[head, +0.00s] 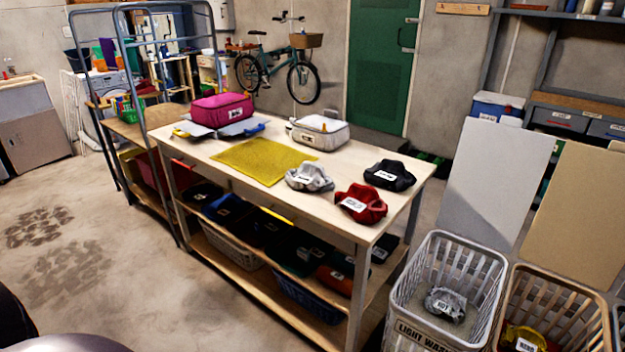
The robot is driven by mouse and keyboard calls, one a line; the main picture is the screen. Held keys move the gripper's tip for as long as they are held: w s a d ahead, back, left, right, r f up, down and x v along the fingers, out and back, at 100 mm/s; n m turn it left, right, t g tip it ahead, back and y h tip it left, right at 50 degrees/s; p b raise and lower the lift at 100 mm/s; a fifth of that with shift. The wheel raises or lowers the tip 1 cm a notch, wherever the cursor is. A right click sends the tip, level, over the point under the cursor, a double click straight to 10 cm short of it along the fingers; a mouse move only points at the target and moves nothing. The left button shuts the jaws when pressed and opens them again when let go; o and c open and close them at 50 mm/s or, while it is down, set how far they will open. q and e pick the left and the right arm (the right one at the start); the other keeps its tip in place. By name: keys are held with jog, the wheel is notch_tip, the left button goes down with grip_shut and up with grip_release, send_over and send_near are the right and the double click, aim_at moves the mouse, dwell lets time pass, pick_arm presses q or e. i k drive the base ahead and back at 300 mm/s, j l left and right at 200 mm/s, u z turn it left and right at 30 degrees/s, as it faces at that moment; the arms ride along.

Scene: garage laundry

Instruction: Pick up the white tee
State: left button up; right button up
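A white crumpled garment with a label, which looks like the white tee (309,177), lies on the wooden table (215,152) near its right half. It sits beside the front right corner of a yellow mat (262,160). A red crumpled garment (361,204) and a black one (390,175) lie to its right, apart from it. A pale grey-white garment (445,304) lies inside the light wash basket (404,293). Neither of my grippers shows in the head view.
A pink case (222,108) and a white case (318,132) stand towards the table's back. A second basket (573,289) holding a yellow garment (523,338) stands at right. Dark clothes and bins fill the lower shelf. The floor left of the table (110,260) is clear.

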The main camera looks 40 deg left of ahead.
aim_at(311, 174)
jog(key=i+j+u, duration=0.15)
jog(key=j, duration=0.25)
jog(key=i+j+u, duration=0.1)
jog(key=j, duration=0.25)
jog(key=i+j+u, duration=0.15)
jog(key=j, duration=0.25)
jog(key=i+j+u, duration=0.15)
jog(key=j, duration=0.2)
jog(key=i+j+u, duration=0.15)
jog(key=i+j, duration=0.05)
jog(key=j, duration=0.1)
